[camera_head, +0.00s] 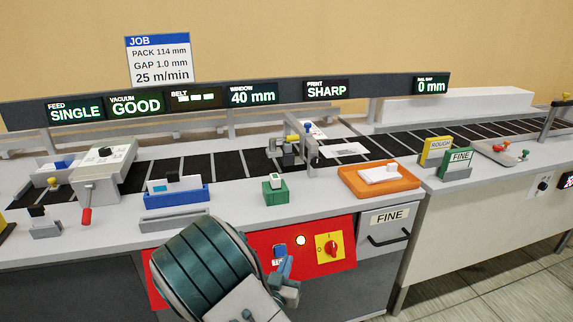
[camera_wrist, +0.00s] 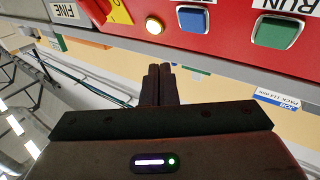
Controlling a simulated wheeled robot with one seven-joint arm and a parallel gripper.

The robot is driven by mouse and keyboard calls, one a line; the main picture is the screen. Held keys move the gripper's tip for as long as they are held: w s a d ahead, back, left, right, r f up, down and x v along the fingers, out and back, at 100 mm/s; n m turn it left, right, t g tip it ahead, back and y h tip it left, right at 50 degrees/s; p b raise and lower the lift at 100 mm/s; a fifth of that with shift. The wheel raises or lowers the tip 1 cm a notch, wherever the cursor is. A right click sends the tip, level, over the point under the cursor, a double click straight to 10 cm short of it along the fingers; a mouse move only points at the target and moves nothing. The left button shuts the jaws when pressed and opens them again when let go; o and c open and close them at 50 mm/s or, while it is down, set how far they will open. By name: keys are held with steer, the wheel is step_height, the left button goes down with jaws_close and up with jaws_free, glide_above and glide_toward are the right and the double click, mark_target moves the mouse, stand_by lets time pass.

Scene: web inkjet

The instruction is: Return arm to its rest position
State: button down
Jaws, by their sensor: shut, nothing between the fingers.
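My arm shows at the bottom of the head view, with a dark teal ribbed link in front of the red control panel (camera_head: 315,238). My gripper (camera_wrist: 160,72) shows in the wrist view, its two dark fingers together and nothing between them. The fingers point toward the red panel, which crosses the top of the wrist view (camera_wrist: 240,25). They appear close below a lit yellow-white button (camera_wrist: 154,25); I cannot tell the exact gap. A blue button (camera_wrist: 191,19) and a green RUN button (camera_wrist: 276,31) sit beside it.
The conveyor belt (camera_head: 235,163) runs along the bench behind the panel. An orange tray (camera_head: 350,184), a blue holder (camera_head: 177,199) and a green block (camera_head: 275,194) stand along its front. A yellow-plated red rotary switch (camera_head: 331,248) and FINE drawer (camera_head: 390,236) are right of my arm.

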steer(key=s+d+r+g+y+p, duration=0.2)
steer(key=r+g+y+p, duration=0.15)
steer(key=r+g, duration=0.2)
steer(key=s+d+r+g+y+p, duration=0.2)
steer(key=d+r+g+y, duration=0.15)
steer(key=r, duration=0.25)
steer(key=s+d+r+g+p, duration=0.1)
steer(key=s+d+r+g, duration=0.1)
steer(key=s, duration=0.4)
steer(key=s+d+r+n+g+h+p, duration=0.1)
steer(key=s+d+r+g, duration=0.1)
steer(key=s+d+r, duration=0.3)
steer(key=s+d+r+n+g+p, duration=0.1)
steer(key=s+d+r+g, duration=0.1)
steer(key=s, duration=0.6)
steer(key=shift+d+r+h+p, duration=0.3)
steer(key=shift+d+r+h, duration=0.1)
steer(key=shift+d+r, duration=0.4)
steer(key=shift+a, duration=0.1)
stand_by(0.6)
